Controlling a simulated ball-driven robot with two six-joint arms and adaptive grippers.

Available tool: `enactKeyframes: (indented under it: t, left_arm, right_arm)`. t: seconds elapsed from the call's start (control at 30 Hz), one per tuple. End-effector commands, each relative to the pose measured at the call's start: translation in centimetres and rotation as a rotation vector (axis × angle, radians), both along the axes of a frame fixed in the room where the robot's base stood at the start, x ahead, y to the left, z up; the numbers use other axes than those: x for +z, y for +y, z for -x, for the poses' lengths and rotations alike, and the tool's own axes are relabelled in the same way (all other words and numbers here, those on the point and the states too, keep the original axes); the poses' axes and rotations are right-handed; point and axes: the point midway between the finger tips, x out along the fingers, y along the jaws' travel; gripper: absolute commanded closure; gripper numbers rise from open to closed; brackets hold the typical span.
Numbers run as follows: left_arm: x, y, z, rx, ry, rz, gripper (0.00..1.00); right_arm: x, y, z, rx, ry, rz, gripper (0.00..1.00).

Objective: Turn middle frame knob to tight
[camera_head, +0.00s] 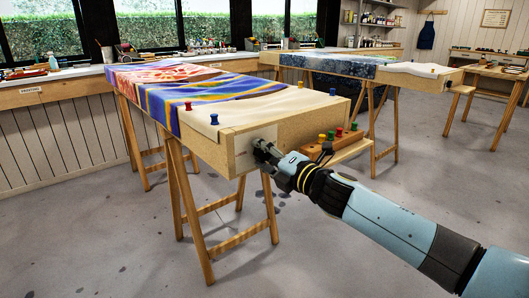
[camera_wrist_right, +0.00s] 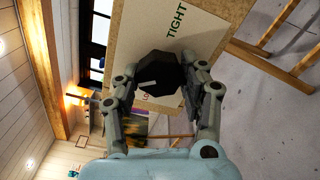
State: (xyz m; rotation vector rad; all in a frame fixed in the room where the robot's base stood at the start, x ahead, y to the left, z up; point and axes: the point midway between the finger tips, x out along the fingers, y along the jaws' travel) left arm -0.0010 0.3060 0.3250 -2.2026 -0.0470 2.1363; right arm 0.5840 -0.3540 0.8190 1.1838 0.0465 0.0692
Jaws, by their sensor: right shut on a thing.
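The middle frame knob is a dark faceted knob (camera_wrist_right: 160,76) on a pale plate (camera_wrist_right: 190,45) at the end of the wooden frame (camera_head: 215,152). A light pointer mark on the knob points left in the right wrist view, away from the green word TIGHT (camera_wrist_right: 177,20). Some red lettering shows below the knob, mostly hidden. My right gripper (camera_head: 259,150) is at the frame's end face, and in the right wrist view its fingers (camera_wrist_right: 160,84) are shut on the knob from both sides. My left gripper is not in view.
The frame holds painted silk (camera_head: 190,85) and stands on wooden trestles (camera_head: 185,190). Red and blue pegs stand on its top edge. A small wooden tray (camera_head: 335,150) with coloured pegs sits right of my gripper. A second frame (camera_head: 420,82) stands behind. The front floor is clear.

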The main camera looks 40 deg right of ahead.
Motion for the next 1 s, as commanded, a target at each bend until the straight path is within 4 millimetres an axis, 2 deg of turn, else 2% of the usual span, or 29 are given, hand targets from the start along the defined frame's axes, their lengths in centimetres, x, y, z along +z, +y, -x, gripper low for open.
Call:
enactKeyframes:
  t: [0.57,1.0]
  left_arm:
    - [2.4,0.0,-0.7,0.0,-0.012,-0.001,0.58]
    - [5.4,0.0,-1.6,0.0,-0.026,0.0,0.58]
  right_arm:
    - [0.5,0.0,0.0,-0.002,0.042,-0.544,0.9]
    - [0.6,-0.1,0.0,-0.003,0.076,-0.961,0.9]
